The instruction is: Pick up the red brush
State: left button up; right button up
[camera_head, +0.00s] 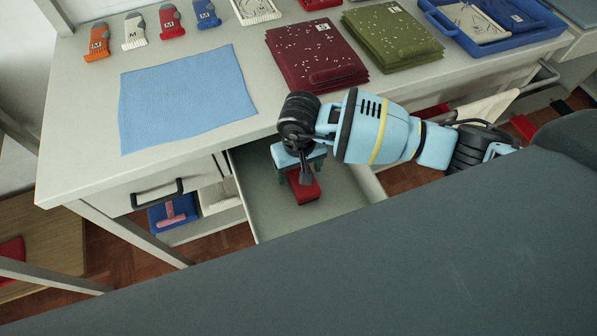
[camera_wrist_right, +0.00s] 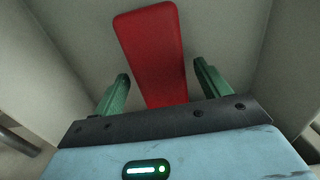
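The red brush (camera_head: 304,190) lies in the open drawer below the table top. Only its flat red upper side shows; its bristles are hidden. My right gripper (camera_head: 299,173) reaches down into the drawer over the brush and covers part of it in the head view. In the right wrist view, the red brush (camera_wrist_right: 152,50) runs between the two green fingers of my right gripper (camera_wrist_right: 161,78). The fingers are apart, with a gap on each side of the brush. My left gripper is in neither view.
The grey drawer (camera_head: 262,205) looks otherwise empty, with walls close around the gripper. Above it, the table top (camera_head: 90,170) holds a blue cloth (camera_head: 180,95), folded maroon (camera_head: 315,55) and green (camera_head: 392,35) knits, a blue tray (camera_head: 500,45) and several small knitted pieces.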

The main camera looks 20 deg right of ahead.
jog(key=c, duration=0.8)
jog(key=shift+r, duration=0.15)
